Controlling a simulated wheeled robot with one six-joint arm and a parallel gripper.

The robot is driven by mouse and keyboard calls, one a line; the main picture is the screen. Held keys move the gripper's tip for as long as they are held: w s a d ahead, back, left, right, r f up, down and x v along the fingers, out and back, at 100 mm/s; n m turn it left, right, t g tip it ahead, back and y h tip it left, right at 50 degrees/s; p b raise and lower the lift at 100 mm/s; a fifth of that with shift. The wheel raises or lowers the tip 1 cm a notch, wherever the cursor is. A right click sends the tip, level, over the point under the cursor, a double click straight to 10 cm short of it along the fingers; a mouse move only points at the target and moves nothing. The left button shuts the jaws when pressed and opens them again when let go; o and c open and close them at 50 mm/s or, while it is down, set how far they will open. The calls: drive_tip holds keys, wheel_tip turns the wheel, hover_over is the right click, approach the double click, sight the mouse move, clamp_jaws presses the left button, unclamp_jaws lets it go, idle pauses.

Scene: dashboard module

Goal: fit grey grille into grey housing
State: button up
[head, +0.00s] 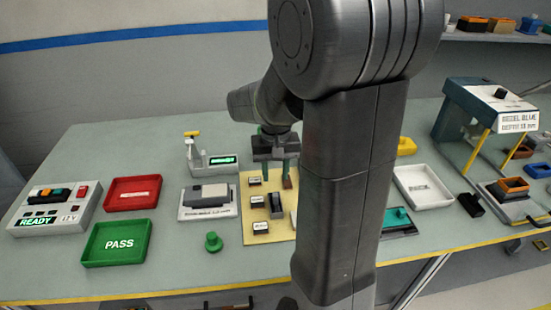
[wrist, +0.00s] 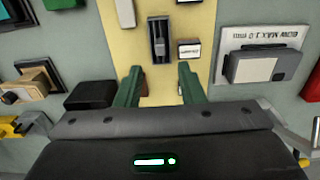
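My gripper (head: 276,178) is above the far end of the yellow board (head: 255,236). In the wrist view its two green fingers (wrist: 159,85) stand apart, with no part clearly held between them. A dark grey slotted part (wrist: 160,38), which looks like the grille, lies on the board beyond the fingertips; it also shows in the head view (head: 276,205). A grey block (head: 208,194) on a white plate is left of the board, and right of it in the wrist view (wrist: 255,67). I cannot tell for certain which part is the grey housing. My arm hides some of the board's right side.
Small labelled blocks (head: 259,227) sit on the board near the grille. A green knob (head: 213,242), a green PASS tray (head: 118,243) and a red tray (head: 132,193) are at left. A white tray (head: 424,187) and a blue press (head: 487,110) are at right.

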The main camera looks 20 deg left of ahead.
wheel_tip(320, 180, up, 4)
hover_over(275, 195)
drive_tip(key=shift+o, duration=0.6)
drive_tip(key=shift+w+r+b, duration=0.2)
drive_tip(key=shift+r+b, duration=0.4)
drive_tip(key=shift+b, duration=0.1)
wheel_tip(275, 195, down, 12)
drive_tip(key=shift+s+f, duration=0.1)
clamp_jaws()
